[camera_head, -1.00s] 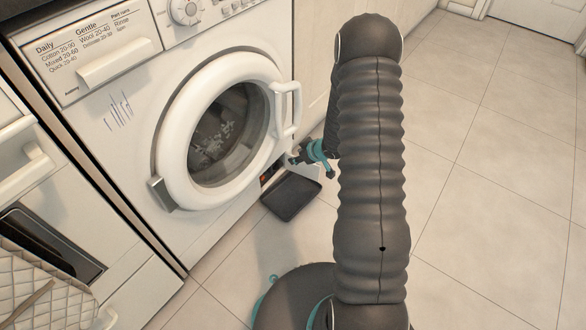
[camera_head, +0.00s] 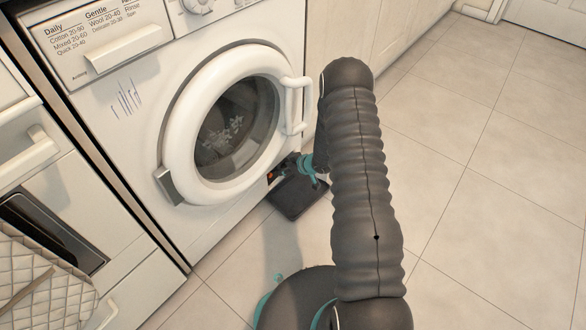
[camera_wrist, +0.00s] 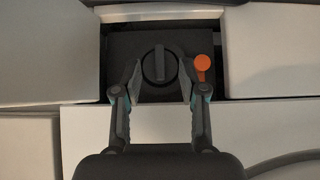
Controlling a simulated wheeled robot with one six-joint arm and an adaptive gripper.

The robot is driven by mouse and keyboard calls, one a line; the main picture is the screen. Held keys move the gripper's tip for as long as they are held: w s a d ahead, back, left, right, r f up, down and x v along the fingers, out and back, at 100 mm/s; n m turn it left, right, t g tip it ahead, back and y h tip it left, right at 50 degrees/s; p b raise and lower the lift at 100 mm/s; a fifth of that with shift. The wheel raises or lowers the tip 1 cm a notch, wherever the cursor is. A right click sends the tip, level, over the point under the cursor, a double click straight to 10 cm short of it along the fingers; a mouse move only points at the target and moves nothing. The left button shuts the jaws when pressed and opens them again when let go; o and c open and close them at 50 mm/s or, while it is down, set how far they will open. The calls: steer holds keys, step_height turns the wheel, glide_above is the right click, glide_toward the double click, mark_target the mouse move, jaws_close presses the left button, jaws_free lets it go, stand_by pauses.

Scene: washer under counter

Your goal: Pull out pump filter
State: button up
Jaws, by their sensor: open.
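The pump filter (camera_wrist: 160,64) is a dark round cap with a raised grip bar, set in a dark recess at the bottom of the washing machine. In the wrist view my gripper (camera_wrist: 160,76) is open, with one finger on each side of the filter cap. I cannot tell whether the fingers touch it. In the head view my gripper (camera_head: 284,169) is at the recess at the washer's lower right, and the filter itself is hidden there.
An orange round piece (camera_wrist: 203,63) sits just right of the filter. A dark tray (camera_head: 297,198) lies on the floor below the recess. The washer's round door (camera_head: 183,120) is shut above. Tiled floor (camera_head: 470,200) to the right is clear.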

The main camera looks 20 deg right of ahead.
steer(key=shift+x, duration=1.85)
jaws_close()
steer(key=c, duration=0.8)
jaws_free()
steer(key=shift+s+d, duration=0.75)
steer(key=shift+s, duration=0.3)
steer(key=shift+s+d, duration=0.8)
steer(key=shift+s, duration=0.2)
steer(key=shift+s+d, duration=0.75)
steer(key=shift+s, duration=0.3)
